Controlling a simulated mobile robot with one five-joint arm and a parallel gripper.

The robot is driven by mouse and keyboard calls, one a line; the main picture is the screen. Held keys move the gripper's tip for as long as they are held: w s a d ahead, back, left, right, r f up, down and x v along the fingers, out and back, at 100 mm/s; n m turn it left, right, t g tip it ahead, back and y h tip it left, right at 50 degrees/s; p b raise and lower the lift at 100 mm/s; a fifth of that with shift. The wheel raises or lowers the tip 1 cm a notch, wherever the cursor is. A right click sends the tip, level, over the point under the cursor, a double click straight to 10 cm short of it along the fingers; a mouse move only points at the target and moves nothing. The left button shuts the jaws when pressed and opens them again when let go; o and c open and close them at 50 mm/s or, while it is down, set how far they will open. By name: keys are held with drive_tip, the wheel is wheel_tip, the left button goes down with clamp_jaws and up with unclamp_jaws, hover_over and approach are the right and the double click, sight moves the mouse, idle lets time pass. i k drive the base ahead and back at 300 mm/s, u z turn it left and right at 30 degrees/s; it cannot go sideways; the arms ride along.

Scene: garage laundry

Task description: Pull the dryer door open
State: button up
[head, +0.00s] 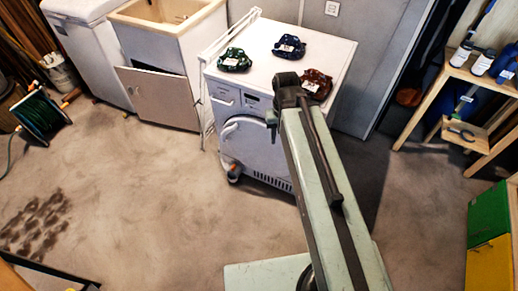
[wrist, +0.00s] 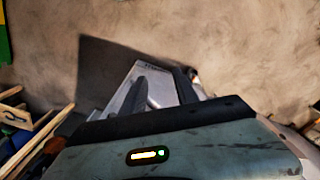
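The white dryer (head: 225,105) stands against the back wall, with its front turned toward me. Its round door (head: 247,140) is low on the front and looks shut; my arm hides the right part of the front. My gripper (head: 272,118) is at the far end of my arm, in front of the dryer's upper front in the picture; I cannot tell the gap in depth. In the wrist view, my gripper's two dark fingers (wrist: 163,92) stand apart with nothing seen between them but the pale dryer (wrist: 155,75) beyond.
Green, blue and dark red bundles (head: 289,46) lie on the dryer. A white folded rack (head: 206,95) leans at its left side. A small bottle (head: 232,172) stands by its lower left corner. Wooden shelves (head: 432,110) stand right. The floor (head: 165,190) ahead and left is mostly clear.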

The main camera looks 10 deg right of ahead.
sight(248, 138)
drive_tip(key=u, duration=1.5)
drive_tip(key=i, duration=0.9)
drive_tip(key=u, duration=0.8)
